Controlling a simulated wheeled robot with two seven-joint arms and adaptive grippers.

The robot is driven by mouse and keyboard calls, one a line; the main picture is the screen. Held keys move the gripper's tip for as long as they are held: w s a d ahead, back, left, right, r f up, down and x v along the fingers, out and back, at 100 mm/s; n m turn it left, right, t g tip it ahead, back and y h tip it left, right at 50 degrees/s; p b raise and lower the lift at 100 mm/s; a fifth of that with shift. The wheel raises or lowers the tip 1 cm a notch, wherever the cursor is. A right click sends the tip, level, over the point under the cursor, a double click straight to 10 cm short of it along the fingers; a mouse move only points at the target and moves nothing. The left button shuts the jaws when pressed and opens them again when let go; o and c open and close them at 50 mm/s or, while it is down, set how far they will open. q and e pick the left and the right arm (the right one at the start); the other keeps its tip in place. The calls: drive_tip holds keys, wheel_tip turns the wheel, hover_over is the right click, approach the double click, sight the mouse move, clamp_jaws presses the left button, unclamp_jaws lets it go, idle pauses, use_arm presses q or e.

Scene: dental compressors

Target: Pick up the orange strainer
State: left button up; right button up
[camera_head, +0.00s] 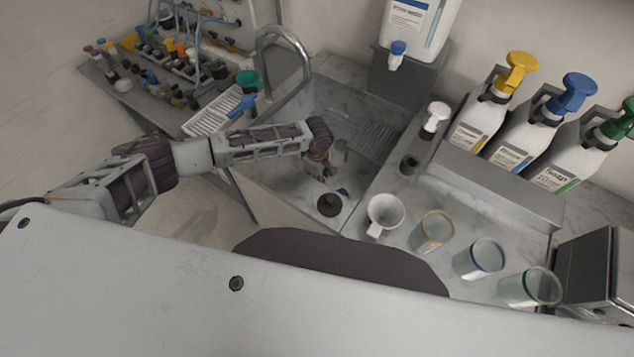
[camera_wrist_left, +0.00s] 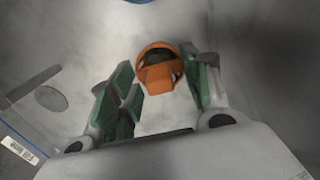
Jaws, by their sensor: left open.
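In the left wrist view, the orange strainer (camera_wrist_left: 161,68) is a round ring with a dark centre and a flat tab towards the camera. It lies between the two green-padded fingers of my left gripper (camera_wrist_left: 156,62). The fingers are open, one on each side; the right finger is very close to the strainer, and I cannot tell whether it touches. In the head view, my left gripper (camera_head: 333,180) points down into the grey sink (camera_head: 275,183). The strainer cannot be made out there. My right gripper is not in view.
A black round piece (camera_head: 329,204) is close to the gripper in the sink. A curved faucet (camera_head: 285,35) stands behind. To the right are a white cup (camera_head: 385,214), glasses with yellow (camera_head: 432,232), blue (camera_head: 479,259) and green rims (camera_head: 530,287), and soap bottles (camera_head: 482,118).

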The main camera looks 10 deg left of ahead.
use_arm(q)
drive_tip(key=shift+c, duration=0.5)
drive_tip(key=c, duration=0.8)
drive_tip(key=shift+r, duration=0.1)
drive_tip(key=shift+c, duration=0.2)
drive_tip(key=shift+r, duration=4.95)
drive_tip(key=shift+r+p, duration=0.15)
drive_tip(key=shift+p, duration=0.25)
